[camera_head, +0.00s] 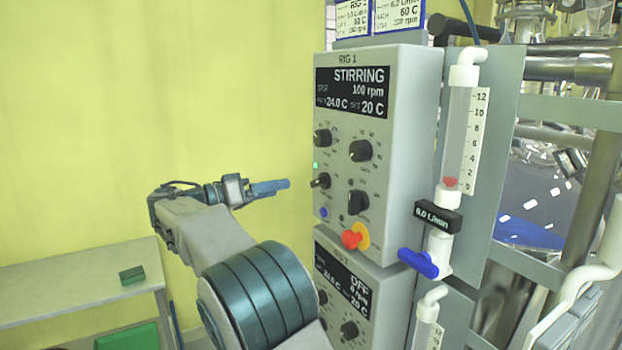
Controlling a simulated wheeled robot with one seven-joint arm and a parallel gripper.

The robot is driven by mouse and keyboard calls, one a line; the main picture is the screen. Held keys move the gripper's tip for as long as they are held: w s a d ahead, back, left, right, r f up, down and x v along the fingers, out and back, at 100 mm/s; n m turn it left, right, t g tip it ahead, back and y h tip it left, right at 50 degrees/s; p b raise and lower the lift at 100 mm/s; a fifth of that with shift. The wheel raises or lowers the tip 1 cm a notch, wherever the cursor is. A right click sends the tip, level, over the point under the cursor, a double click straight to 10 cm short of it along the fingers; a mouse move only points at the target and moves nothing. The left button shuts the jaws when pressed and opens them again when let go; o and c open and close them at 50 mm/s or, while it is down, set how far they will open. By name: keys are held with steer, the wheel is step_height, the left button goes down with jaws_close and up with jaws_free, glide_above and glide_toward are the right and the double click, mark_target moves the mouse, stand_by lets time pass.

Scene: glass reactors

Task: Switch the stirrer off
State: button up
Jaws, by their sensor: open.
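The upper control box (412,110), marked RIG 1, has a display (352,90) reading STIRRING, 100 rpm, 24.0 C and SET 20 C. Below the display are black knobs: upper left (322,138), upper right (360,151), lower left (320,181) and lower right (357,202). Their small labels are too small to read. A green lamp (315,165) is lit at the left edge. A blue button (323,212) and a red stop button on yellow (355,237) sit below. My gripper (285,184) is open and empty, left of the box near lower-left knob height, apparently not touching it.
A second box (335,262) below shows OFF, 0 rpm. A flow tube (457,135) with a blue valve handle (418,263) stands right of the box. A bench (85,280) with a green block (132,275) is at left. Metal frames fill the right.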

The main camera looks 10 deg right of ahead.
mark_target(314, 181)
steer(key=p+x, duration=0.3)
steer(key=x, duration=0.7)
steer(key=shift+d, duration=0.25)
steer(key=c, duration=1)
